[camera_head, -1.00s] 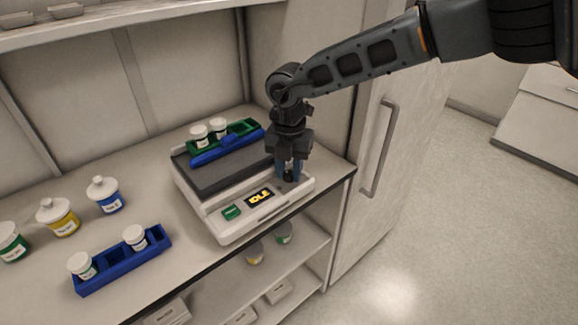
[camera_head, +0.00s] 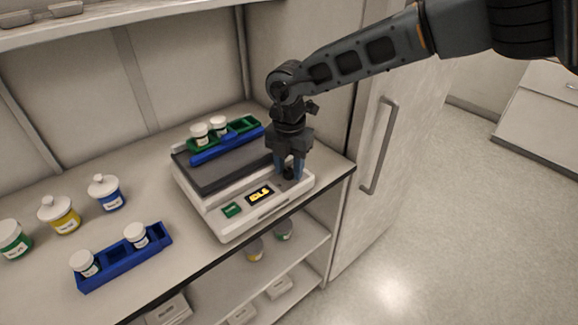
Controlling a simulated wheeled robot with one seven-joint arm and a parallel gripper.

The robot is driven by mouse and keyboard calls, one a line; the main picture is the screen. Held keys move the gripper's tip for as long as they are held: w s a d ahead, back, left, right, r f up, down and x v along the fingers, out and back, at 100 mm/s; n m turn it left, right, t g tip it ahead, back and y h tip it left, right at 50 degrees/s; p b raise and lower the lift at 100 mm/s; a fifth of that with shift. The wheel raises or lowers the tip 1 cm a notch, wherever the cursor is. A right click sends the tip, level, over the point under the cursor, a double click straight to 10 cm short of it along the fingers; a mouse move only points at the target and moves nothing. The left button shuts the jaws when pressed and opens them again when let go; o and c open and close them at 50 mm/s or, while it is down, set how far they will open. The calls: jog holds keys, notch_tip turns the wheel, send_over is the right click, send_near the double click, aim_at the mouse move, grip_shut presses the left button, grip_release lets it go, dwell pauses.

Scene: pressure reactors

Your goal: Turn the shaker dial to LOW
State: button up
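The shaker (camera_head: 262,214) is a white box with a dark platform (camera_head: 215,172), standing at the right end of the counter. Its front panel has a green button (camera_head: 231,210) and a display (camera_head: 259,195) reading IDLE in yellow. The dark dial (camera_head: 289,173) is at the panel's right end, mostly hidden by my gripper. My gripper (camera_head: 290,172) points down over the dial, with its blue fingers on either side of it. I cannot tell whether the fingers touch the dial. The dial's setting is not readable.
A green rack (camera_head: 243,125) with white-capped jars and a blue bar (camera_head: 225,147) sit on the platform. A blue rack (camera_head: 125,262) with two jars and several lidded jars stand to the left. A white cabinet with a handle (camera_head: 378,150) is close on the right.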

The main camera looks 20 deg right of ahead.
aim_at(289, 170)
notch_tip(289, 170, up, 8)
jog(key=shift+f+b, duration=0.1)
jog(key=shift+b, duration=0.55)
dwell(0.3)
